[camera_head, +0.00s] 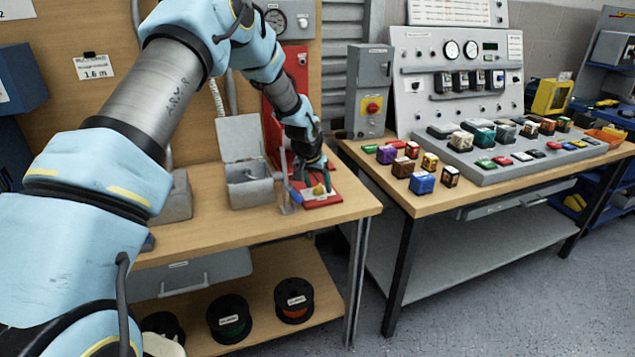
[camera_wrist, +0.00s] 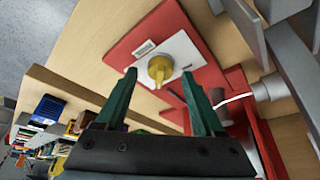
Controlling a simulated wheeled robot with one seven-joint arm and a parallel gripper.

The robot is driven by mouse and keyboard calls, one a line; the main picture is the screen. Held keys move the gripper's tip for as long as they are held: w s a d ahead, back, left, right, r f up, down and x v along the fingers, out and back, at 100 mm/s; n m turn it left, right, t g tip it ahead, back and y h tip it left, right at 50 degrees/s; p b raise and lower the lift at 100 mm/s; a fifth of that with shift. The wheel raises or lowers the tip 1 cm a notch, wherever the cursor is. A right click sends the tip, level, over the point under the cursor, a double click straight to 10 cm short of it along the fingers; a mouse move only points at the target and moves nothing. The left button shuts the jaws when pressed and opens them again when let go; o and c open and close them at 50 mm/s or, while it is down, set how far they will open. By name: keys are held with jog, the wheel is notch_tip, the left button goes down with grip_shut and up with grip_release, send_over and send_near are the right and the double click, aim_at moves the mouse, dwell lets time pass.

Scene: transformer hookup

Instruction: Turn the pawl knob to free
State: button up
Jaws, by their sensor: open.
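The pawl knob (camera_wrist: 160,70) is a yellow knob with a short pointer. It sits on a white plate (camera_wrist: 181,48) fixed to a red base (camera_wrist: 130,45) in the wrist view. My gripper (camera_wrist: 160,88) has two green fingers, spread apart with nothing between them. The knob shows just beyond the gap between the fingertips, and neither finger appears to touch it. In the head view my gripper (camera_head: 318,172) points down over the red base (camera_head: 322,200) near the bench's right end. The knob is mostly hidden there by the gripper.
A grey open-lidded box (camera_head: 250,190) stands left of the red base on the wooden bench (camera_head: 220,225). A grey post with a blue handle (camera_head: 294,193) stands close beside my gripper. A second bench (camera_head: 470,195) at right holds several coloured blocks and a meter panel (camera_head: 460,80).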

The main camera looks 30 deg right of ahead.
jog(key=shift+c, duration=0.3)
grip_shut()
dwell(0.3)
